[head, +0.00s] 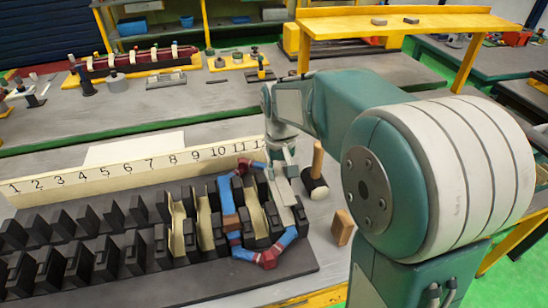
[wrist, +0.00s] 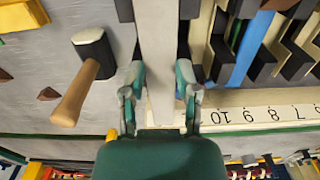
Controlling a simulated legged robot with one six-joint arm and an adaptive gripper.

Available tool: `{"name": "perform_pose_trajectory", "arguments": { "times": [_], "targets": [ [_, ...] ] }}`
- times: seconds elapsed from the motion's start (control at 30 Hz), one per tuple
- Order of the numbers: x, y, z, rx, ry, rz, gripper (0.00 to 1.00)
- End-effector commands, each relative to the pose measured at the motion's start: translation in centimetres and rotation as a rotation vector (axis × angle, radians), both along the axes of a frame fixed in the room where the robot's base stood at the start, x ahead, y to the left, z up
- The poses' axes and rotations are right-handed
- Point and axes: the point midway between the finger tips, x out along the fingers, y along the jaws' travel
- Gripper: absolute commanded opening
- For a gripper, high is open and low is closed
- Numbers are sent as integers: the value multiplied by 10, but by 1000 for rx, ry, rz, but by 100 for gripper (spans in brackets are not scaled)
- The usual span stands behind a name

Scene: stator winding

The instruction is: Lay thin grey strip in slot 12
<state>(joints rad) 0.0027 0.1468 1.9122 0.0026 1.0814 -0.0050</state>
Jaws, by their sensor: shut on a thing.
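My gripper (head: 283,165) is shut on the thin grey strip (head: 287,198). In the wrist view the strip (wrist: 161,35) runs lengthwise between the two fingers (wrist: 158,80). In the head view it lies over the right end of the black toothed stator block (head: 130,272), near number 12 on the cream number board (head: 120,170). I cannot tell whether it touches the slot. A blue coil with red bands (head: 228,197) loops around the slots at the right end. Cream liners (head: 205,222) show in several slots there. The number 12 is partly hidden by my arm.
A mallet (head: 316,184) with a wooden handle stands just right of the block, and shows in the wrist view (wrist: 93,52). A small wooden block (head: 342,227) lies nearer on the table. A white sheet (head: 135,148) lies behind the board. A rear bench (head: 200,95) holds parts.

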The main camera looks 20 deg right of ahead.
Motion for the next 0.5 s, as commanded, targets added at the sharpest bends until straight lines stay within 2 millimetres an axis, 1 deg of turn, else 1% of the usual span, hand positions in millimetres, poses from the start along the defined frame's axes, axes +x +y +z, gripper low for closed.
{"name": "perform_pose_trajectory", "arguments": {
  "times": [0.17, 0.5],
  "targets": [
    [0, 1, -7, -1, 1, 0, 4],
    [0, 1, -37, -1, 3, 0, 4]
  ]
}}
